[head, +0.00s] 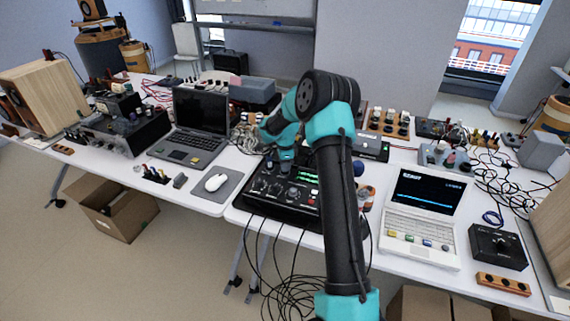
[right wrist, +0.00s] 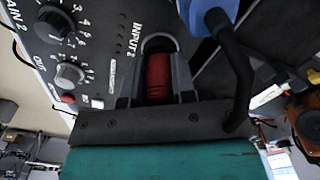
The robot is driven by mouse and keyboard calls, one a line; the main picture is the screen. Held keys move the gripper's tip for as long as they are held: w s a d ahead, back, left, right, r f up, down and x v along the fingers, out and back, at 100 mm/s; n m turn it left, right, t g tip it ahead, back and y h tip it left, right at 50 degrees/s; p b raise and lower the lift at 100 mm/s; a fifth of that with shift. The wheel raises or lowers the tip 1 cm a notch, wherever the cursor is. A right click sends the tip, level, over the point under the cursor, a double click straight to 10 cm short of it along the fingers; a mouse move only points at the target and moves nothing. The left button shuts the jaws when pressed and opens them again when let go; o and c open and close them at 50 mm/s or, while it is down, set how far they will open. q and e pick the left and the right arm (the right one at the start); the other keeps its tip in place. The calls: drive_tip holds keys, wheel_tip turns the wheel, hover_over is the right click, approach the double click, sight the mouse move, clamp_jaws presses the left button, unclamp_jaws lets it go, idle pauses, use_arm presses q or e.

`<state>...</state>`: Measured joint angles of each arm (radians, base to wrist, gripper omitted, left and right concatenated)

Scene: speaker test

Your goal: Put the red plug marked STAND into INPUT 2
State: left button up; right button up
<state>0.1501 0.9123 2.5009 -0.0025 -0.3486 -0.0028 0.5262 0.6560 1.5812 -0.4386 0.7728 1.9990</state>
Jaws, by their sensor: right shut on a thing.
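My right gripper (head: 284,168) is over the black mixer box (head: 262,205) in the head view; its arm hides part of that box. In the right wrist view, my right gripper (right wrist: 160,42) is shut on a red plug (right wrist: 158,75), whose red body shows between the two fingers. The INPUT 2 label (right wrist: 135,38) is printed on the panel just left of the fingers. The plug's tip is hidden, and I cannot tell whether it is in the socket. Any STAND marking is not readable. My left gripper is not in view.
A blue plug (right wrist: 208,14) with a thick black cable is close to the right of the fingers. Knobs (right wrist: 70,75) are on the panel at left. A laptop (head: 197,122) and mouse (head: 215,182) lie left of the mixer, a white laptop (head: 423,222) right.

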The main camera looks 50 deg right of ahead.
drive_tip(key=shift+f, duration=0.25)
idle(0.7)
drive_tip(key=o, duration=1)
wheel_tip(320, 180, up, 18)
drive_tip(key=shift+f, duration=0.25)
idle(0.4)
